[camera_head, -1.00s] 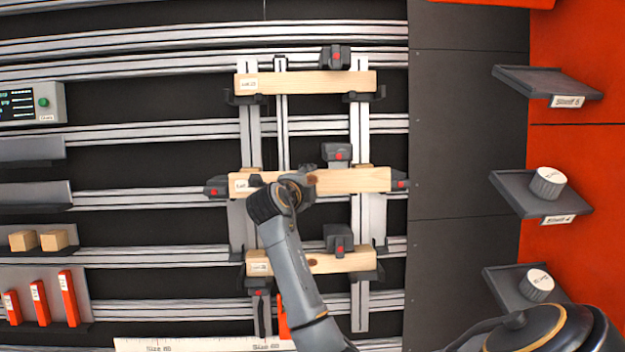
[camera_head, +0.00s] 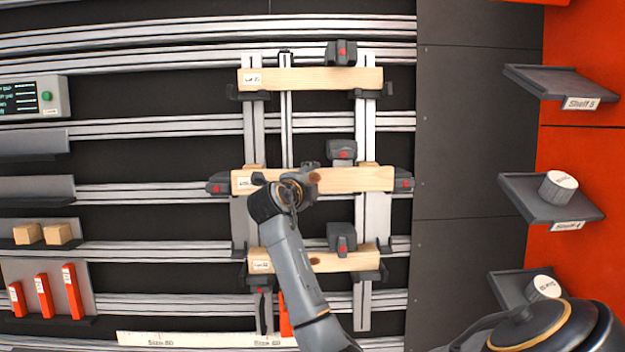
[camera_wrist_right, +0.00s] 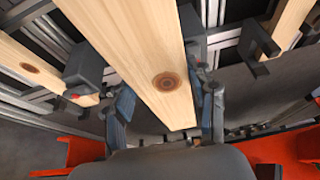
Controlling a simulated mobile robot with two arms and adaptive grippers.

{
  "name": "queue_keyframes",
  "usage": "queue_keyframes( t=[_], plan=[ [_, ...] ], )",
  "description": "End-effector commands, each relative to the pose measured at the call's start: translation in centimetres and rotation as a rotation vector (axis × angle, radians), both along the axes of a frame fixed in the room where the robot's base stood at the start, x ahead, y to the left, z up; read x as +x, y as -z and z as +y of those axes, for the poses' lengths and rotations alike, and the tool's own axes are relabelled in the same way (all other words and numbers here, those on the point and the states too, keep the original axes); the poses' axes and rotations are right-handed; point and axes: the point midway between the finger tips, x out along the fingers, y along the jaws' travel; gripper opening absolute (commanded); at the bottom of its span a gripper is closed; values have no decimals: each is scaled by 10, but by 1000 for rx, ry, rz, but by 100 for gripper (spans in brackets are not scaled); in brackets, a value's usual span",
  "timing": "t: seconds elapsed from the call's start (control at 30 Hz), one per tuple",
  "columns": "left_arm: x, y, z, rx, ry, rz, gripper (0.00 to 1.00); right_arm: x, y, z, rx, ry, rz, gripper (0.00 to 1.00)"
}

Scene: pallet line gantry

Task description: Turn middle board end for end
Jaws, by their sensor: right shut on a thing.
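The middle board (camera_head: 350,180) is pale wood with a white label at its left end and a dark knot near its middle. It lies level between a left end clamp (camera_head: 217,184) and a right end clamp (camera_head: 403,181). My right gripper (camera_head: 292,184) is shut on it left of the middle, hiding part of its face. In the right wrist view the board (camera_wrist_right: 140,50) passes between the two fingers of my right gripper (camera_wrist_right: 165,108), with the knot between them. Whether the board touches its supports is unclear. My left gripper is out of view.
An upper board (camera_head: 320,78) and a lower board (camera_head: 330,262) lie parallel on the same uprights. A dark block with a red button (camera_head: 342,150) sits just above the middle board. Shelves (camera_head: 550,200) stand at the right; a control box (camera_head: 35,98) is at the left.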

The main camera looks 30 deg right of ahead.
Motion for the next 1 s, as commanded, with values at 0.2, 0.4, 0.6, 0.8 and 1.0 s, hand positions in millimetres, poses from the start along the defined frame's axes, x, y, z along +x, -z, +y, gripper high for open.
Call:
queue_keyframes(
  t=[0.2, 0.4, 0.6, 0.8, 1.0],
  plan=[
    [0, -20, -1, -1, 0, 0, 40, 0, -2, 1, 3, -1, -3, 16],
    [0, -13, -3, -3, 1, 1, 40, 8, 5, -2, 3, -3, -5, 16],
    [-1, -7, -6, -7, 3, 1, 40, 20, 13, -11, 0, -2, -5, 16],
    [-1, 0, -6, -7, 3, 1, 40, 32, 21, -18, 1, -1, -6, 16],
    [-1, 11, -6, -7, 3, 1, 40, 43, 30, -25, 0, -1, -5, 16]
  ],
)
